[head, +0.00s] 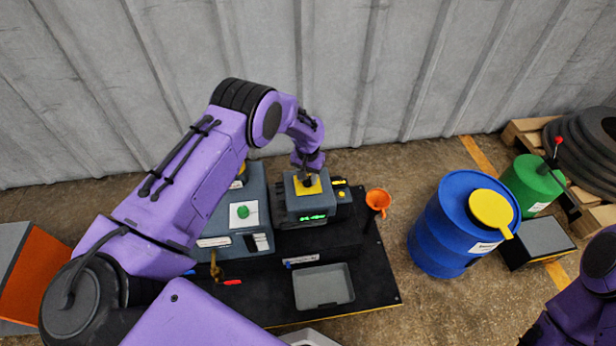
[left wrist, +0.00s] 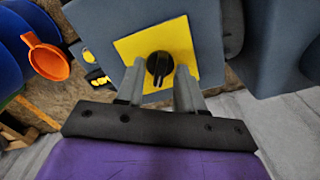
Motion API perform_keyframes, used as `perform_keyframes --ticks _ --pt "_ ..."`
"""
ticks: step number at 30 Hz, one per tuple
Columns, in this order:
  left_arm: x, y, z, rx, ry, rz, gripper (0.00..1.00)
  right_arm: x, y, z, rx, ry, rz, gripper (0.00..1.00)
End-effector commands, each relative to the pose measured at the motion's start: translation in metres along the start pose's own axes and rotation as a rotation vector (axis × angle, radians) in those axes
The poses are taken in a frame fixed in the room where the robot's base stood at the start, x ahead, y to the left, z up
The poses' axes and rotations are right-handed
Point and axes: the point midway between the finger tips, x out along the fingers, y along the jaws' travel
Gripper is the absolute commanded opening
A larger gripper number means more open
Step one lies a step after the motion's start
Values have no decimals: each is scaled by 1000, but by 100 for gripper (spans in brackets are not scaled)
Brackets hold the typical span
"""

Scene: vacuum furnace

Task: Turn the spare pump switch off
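The switch is a round black knob (left wrist: 159,68) with a raised grip on a square yellow plate. The plate (left wrist: 127,46) is on top of a grey box with a green lit display, also seen in the head view (head: 291,204). No readable label shows which switch it is. My left gripper (left wrist: 160,66) points down at the knob, with one finger on each side. Its fingers are apart, with small gaps seeming to show beside the knob. In the head view my left gripper (head: 304,178) hides the knob. My right gripper is out of frame.
A grey unit with a green button (head: 243,211) stands left of the box. An orange funnel (head: 378,200) is to the right, and an empty grey tray (head: 323,287) in front. A blue drum (head: 436,237) stands farther right. A corrugated wall is behind.

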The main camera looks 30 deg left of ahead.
Motion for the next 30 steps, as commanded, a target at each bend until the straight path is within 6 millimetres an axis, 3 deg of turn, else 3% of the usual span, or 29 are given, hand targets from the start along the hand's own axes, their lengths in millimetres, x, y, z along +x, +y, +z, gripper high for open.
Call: perform_keyframes --ticks 4,7,8,20,30 --pt "0 0 0 0 0 0 37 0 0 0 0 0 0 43" --pt "0 0 0 0 0 0 5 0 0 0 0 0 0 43" --pt "0 0 0 0 0 0 0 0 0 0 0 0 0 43" --pt "0 0 0 -40 -1 0 0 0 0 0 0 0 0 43" --pt "0 0 1 -267 -3 -1 0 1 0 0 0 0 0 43"
